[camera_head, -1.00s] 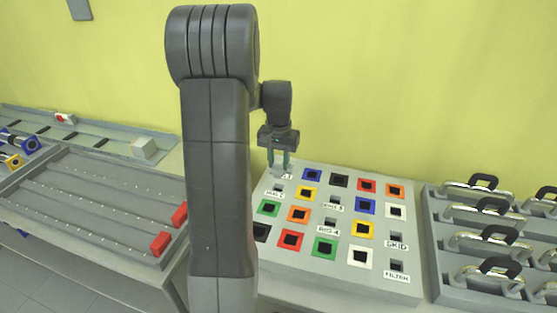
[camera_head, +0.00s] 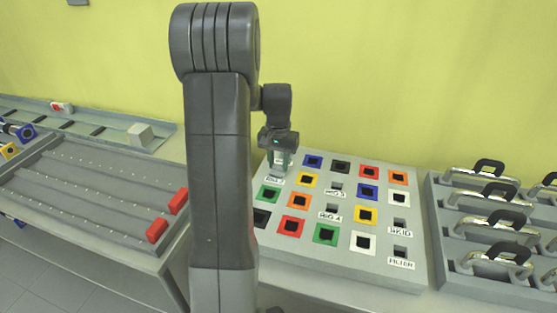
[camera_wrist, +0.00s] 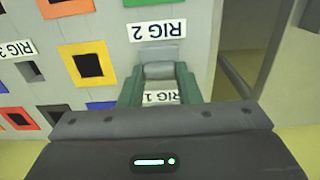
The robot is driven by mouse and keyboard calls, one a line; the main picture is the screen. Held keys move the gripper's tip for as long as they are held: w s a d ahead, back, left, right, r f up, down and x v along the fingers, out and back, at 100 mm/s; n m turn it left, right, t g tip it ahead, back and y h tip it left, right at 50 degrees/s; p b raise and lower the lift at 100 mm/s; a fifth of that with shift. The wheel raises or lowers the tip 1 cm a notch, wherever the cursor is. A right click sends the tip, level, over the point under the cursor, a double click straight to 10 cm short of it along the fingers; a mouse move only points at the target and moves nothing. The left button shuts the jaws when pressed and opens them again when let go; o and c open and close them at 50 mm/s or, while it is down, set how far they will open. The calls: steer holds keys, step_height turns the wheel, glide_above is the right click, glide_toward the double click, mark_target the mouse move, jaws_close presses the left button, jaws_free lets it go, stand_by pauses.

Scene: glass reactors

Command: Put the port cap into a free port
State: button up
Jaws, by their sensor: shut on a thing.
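My gripper (camera_head: 281,160) is at the far left corner of the port board (camera_head: 340,255). In the wrist view its green fingers (camera_wrist: 158,88) are shut on a grey port cap (camera_wrist: 159,71). A label reading RIG 1 (camera_wrist: 161,97) shows between the fingers; I cannot tell whether it is on the cap or the board. The cap hangs close to the RIG 2 label (camera_wrist: 155,30). Other ports include a blue port (camera_head: 313,161), a yellow port (camera_head: 307,180) and an orange port (camera_head: 298,201), all with dark openings. My arm hides part of the board's left edge.
To the right stands a grey rack (camera_head: 445,262) with several black-handled metal clamps. To the left is a grey grooved tray (camera_head: 90,190) with red blocks (camera_head: 157,229) at its end. The yellow wall (camera_head: 400,70) is behind the board.

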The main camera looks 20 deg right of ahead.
steer(key=shift+f, duration=0.45)
stand_by(0.8)
steer(key=o, duration=1.1)
step_height(320, 180, up, 14)
steer(key=shift+f, duration=0.15)
step_height(320, 180, up, 8)
steer(key=p, duration=0.8)
